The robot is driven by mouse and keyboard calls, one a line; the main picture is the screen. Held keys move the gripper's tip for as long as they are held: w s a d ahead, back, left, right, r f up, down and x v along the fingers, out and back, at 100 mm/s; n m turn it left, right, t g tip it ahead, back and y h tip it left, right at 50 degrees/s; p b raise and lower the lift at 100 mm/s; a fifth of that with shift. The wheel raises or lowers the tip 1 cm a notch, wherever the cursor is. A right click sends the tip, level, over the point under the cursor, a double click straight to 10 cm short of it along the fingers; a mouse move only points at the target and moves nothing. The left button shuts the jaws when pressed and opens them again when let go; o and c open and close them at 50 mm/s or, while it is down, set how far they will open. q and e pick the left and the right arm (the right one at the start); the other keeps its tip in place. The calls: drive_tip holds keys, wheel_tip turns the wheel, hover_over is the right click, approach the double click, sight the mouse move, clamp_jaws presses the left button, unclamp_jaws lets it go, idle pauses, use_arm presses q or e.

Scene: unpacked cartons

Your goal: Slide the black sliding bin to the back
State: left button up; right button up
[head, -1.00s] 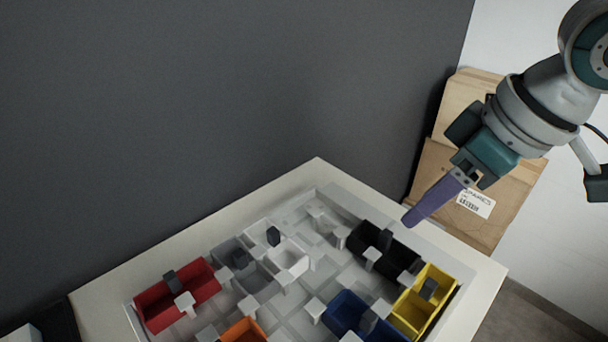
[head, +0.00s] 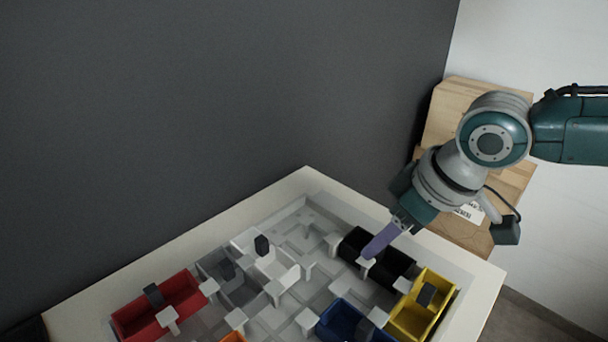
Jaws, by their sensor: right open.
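The black sliding bin (head: 400,265) sits in the upper right part of the white tray (head: 468,262), left of the yellow bin. My right gripper (head: 370,252) reaches in from the right, with its long purple fingers pointing down and left over the black bin. It is open and holds nothing. The fingers cover the middle of the bin, and I cannot tell whether they touch it. My left gripper is not in view.
Nearby are a yellow bin (head: 410,318), a blue bin (head: 338,318), a white bin (head: 272,262), a grey bin (head: 238,290) and a red bin (head: 182,290). White posts stand between them. A dark wall (head: 220,90) rises behind; cartons (head: 470,110) stand behind right.

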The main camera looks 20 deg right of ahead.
drive_tip(key=shift+c, duration=0.3)
clamp_jaws()
idle(1.1)
